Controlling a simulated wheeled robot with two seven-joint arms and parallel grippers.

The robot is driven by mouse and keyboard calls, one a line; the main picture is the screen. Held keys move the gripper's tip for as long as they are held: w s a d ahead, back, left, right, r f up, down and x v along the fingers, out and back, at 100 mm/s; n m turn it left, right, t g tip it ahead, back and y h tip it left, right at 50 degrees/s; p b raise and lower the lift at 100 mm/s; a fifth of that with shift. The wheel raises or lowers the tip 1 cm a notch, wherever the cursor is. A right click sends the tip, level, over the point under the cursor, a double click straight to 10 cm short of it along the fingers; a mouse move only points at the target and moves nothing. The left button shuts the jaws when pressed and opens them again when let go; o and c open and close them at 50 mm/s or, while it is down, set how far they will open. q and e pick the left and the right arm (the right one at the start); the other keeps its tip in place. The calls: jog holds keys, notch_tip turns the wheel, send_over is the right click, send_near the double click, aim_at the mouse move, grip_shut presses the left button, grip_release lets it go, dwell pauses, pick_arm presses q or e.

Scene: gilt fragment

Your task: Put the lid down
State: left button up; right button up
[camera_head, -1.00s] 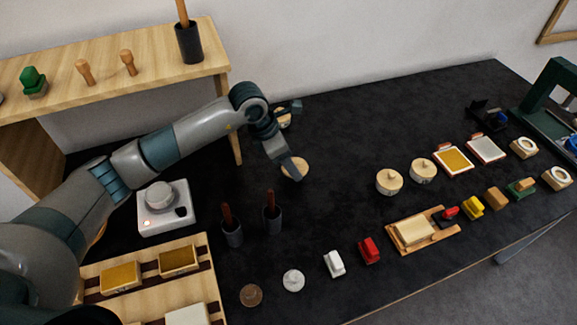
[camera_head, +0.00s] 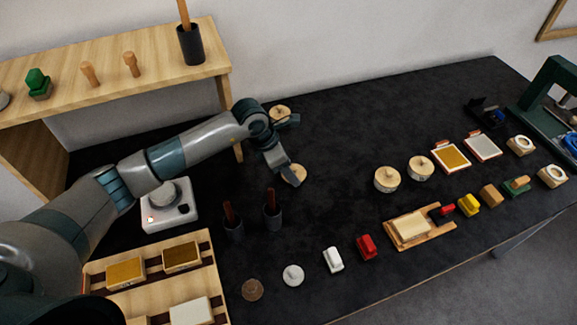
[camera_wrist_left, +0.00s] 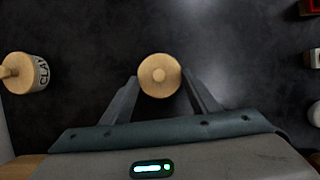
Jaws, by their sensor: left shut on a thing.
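My left gripper (camera_head: 291,172) is shut on a round, light wooden lid (camera_head: 297,175) over the back middle of the dark table. I cannot tell whether the lid touches the table. A pot marked CLAY (camera_wrist_left: 38,72) with a wooden top stands to the left in the wrist view. It also shows behind my left wrist in the head view (camera_head: 280,112). My right gripper is not in view.
Two wooden-topped pots (camera_head: 387,179) (camera_head: 420,167) stand to the right. Two dark cups with brown handles (camera_head: 232,228) (camera_head: 271,212) stand in front, and a white device (camera_head: 160,217) is to the left. Clear table lies between the lid and the right-hand pots.

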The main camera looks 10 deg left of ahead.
pick_arm(q)
jog(key=shift+f, duration=0.1)
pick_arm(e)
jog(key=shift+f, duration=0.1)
pick_arm(q)
jog(key=shift+f, duration=0.1)
jog(key=o, duration=1)
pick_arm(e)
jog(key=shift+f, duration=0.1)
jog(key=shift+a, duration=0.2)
pick_arm(q)
jog(key=shift+r, duration=0.3)
jog(key=shift+a+r+b, duration=0.15)
jog(key=shift+r+b, duration=0.1)
jog(key=shift+b, duration=0.05)
jog(key=shift+b+v, duration=2.15)
jog(key=shift+v, duration=3.5)
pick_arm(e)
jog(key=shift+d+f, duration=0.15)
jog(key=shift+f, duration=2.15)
